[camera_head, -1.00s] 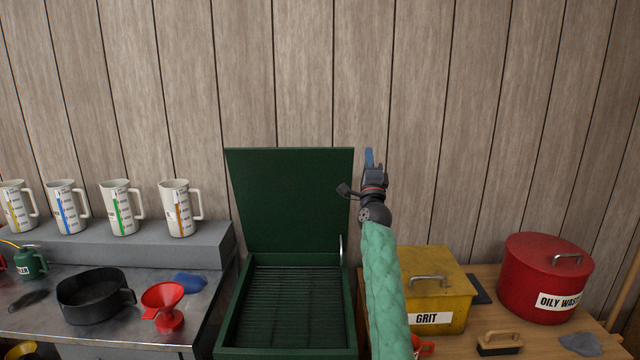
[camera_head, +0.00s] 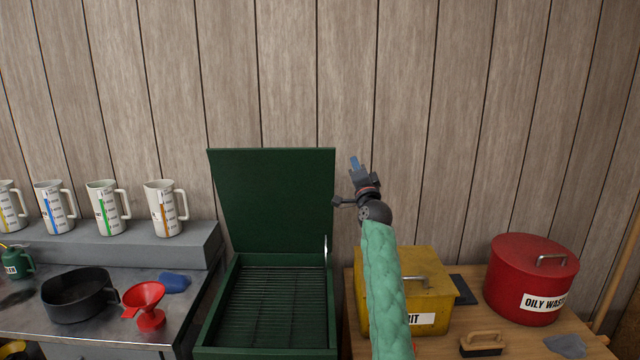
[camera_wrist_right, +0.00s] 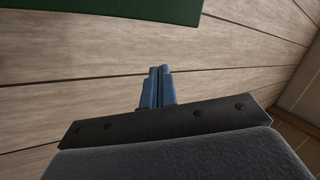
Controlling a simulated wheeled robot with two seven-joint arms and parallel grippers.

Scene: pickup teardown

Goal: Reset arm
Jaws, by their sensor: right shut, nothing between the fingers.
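My right arm, in a green quilted sleeve, rises from the bottom of the head view in front of the yellow grit box. Its gripper (camera_head: 355,163) points up before the wood-panel wall, just right of the raised green lid. In the right wrist view the blue fingers (camera_wrist_right: 157,72) are together with nothing between them. My left gripper is not in view.
An open green parts washer (camera_head: 212,318) stands in the middle, its lid (camera_head: 272,200) up. A yellow grit box (camera_head: 437,283) and red oily waste can (camera_head: 530,280) stand right. A black pan (camera_head: 75,297), red funnel (camera_head: 146,300) and several jugs (camera_head: 160,208) are left.

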